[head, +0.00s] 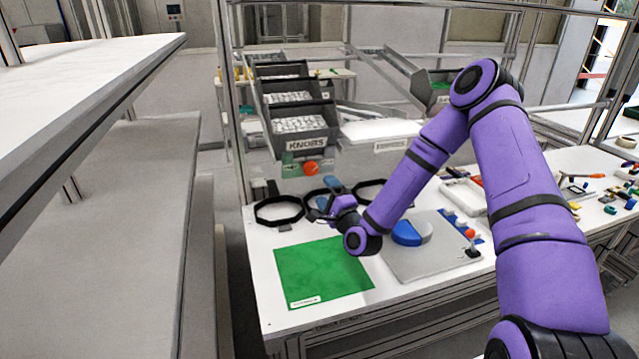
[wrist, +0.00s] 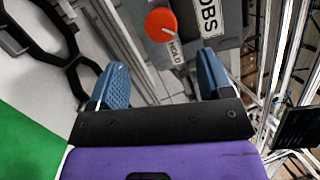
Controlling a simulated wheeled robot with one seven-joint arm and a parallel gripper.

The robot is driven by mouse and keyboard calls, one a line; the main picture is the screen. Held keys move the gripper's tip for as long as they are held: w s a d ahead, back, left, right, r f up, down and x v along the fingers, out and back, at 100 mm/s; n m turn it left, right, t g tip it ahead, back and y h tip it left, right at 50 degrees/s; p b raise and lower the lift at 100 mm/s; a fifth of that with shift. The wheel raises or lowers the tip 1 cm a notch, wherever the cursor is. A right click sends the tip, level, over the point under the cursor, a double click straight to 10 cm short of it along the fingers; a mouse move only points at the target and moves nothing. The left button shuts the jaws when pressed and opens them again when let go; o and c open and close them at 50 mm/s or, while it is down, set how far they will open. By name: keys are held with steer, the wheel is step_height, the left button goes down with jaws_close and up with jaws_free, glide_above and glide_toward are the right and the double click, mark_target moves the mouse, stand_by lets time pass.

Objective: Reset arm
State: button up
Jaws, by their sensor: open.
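My purple arm reaches over the white workbench from the right in the head view. My gripper (head: 326,200) is above the bench, near the back edge of the green mat and the black rings. In the wrist view my gripper (wrist: 165,85) has its two blue fingers spread wide apart with nothing between them.
The green mat (head: 315,275) lies bare at the bench's front left. Black rings (head: 279,211) stand behind it. A knobs rack (head: 300,125) with an orange dial (head: 311,168) rises at the back. Small coloured parts (head: 610,195) lie at the right. A grey shelf (head: 140,200) stands left.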

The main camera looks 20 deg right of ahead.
steer(key=shift+v, duration=0.75)
steer(key=s+d+r+n+g+h, duration=0.1)
steer(key=s+r+n+g+h, duration=0.1)
steer(key=s+r+n+g, duration=0.6)
steer(key=s+d+r+n+g+h, duration=0.1)
steer(key=s+r+n+g, duration=0.1)
steer(key=r+n, duration=0.7)
steer(key=s+d+r+g, duration=0.1)
steer(key=s+r, duration=0.3)
steer(key=s, duration=0.5)
steer(key=s+d+r+g+h, duration=0.1)
steer(key=s+r, duration=0.3)
steer(key=s, duration=0.6)
steer(key=s+r+g, duration=0.3)
steer(key=s+r, duration=0.1)
steer(key=s, duration=0.5)
steer(key=shift+s+d+r+n, duration=0.2)
steer(key=shift+s+d+n, duration=0.1)
steer(key=shift+d, duration=0.1)
